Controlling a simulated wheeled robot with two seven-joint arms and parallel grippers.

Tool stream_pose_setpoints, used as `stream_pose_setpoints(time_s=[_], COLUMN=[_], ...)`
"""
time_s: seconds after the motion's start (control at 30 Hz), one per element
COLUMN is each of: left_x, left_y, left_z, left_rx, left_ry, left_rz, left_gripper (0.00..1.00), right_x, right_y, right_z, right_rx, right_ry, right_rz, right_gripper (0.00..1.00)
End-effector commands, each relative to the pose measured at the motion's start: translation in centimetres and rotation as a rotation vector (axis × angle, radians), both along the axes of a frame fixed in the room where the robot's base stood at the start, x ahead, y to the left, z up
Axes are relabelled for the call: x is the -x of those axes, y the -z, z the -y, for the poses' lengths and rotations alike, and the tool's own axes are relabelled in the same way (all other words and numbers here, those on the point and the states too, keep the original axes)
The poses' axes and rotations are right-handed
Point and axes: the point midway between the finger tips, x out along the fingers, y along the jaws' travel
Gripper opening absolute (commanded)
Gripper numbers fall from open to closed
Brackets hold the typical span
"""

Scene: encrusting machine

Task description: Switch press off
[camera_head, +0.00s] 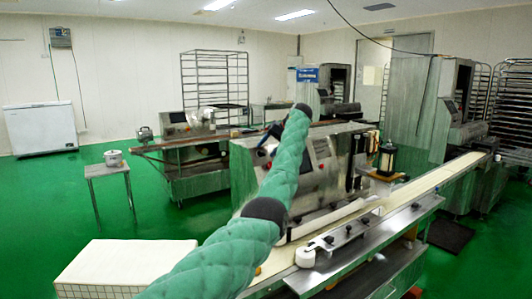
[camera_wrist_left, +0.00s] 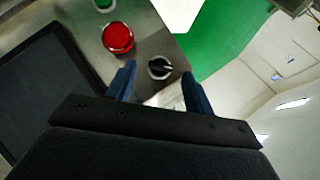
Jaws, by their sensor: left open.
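The encrusting machine (camera_head: 325,185), a grey metal press beside a conveyor, stands at the centre of the head view. In the left wrist view its panel shows a black rotary knob (camera_wrist_left: 160,67), a round red button (camera_wrist_left: 118,38) and part of a green button (camera_wrist_left: 103,4). My left gripper (camera_wrist_left: 160,88) is open and empty, its two blue fingers pointing at the panel with the knob between them in the picture. I cannot tell whether they touch it. In the head view the left gripper (camera_head: 268,136) is mostly hidden behind my green-sleeved arm. My right gripper is not in view.
A dark screen (camera_wrist_left: 45,90) lies left of the buttons. A conveyor belt (camera_head: 410,192) runs along the machine's front right. A white tiled block (camera_head: 125,262) is at the front left. A small table with a pot (camera_head: 113,158) stands farther left. Green floor is open at left.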

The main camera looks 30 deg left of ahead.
Motion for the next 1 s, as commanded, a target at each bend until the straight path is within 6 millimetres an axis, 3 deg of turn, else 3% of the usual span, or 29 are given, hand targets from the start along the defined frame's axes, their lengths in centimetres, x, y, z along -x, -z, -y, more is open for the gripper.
stream_pose_setpoints(time_s=[0.2,0.4,1.0], left_x=[-0.6,-1.0,-1.0], left_y=[-2.4,-3.8,-4.1], left_z=[2.4,3.7,3.9], left_rx=[0.001,0.001,0.001], left_ry=[0.002,0.000,0.000], left_rz=[-0.001,-0.001,-0.002], left_gripper=[0.53,0.53,0.53], right_x=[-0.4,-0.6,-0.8], right_y=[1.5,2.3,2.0], right_z=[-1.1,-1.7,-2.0], right_rx=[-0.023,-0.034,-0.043], right_ry=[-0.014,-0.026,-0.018], right_rz=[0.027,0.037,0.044], right_gripper=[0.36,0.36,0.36])
